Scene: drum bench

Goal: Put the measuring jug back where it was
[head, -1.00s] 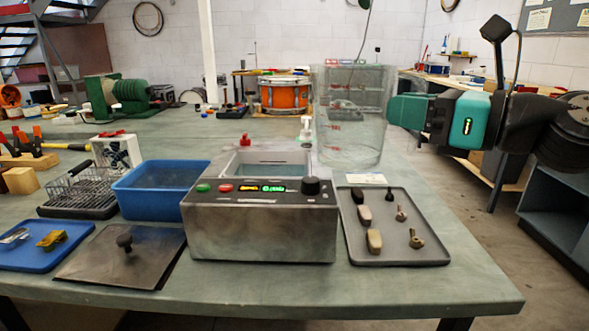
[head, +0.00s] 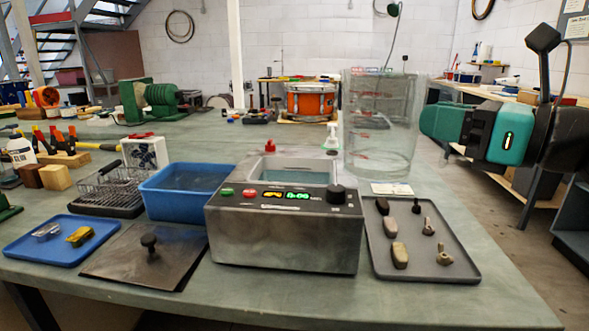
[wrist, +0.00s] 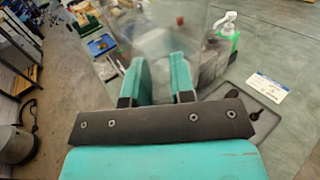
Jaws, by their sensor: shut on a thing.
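The measuring jug (head: 380,125) is a large clear cylinder with red markings, upright behind the tray and to the right of the steel machine in the head view. My gripper (head: 428,120), teal and black, comes in from the right and is shut on the jug's right side. In the wrist view the two teal fingers (wrist: 165,70) close on the jug's clear wall (wrist: 165,38). I cannot tell whether the jug's base touches the bench or hangs just above it.
The steel machine (head: 285,240) with lit displays stands at the front middle. A grey tray (head: 440,271) with small parts lies to its right, with a white card (head: 391,189) behind. A blue tub (head: 178,205) stands left of the machine.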

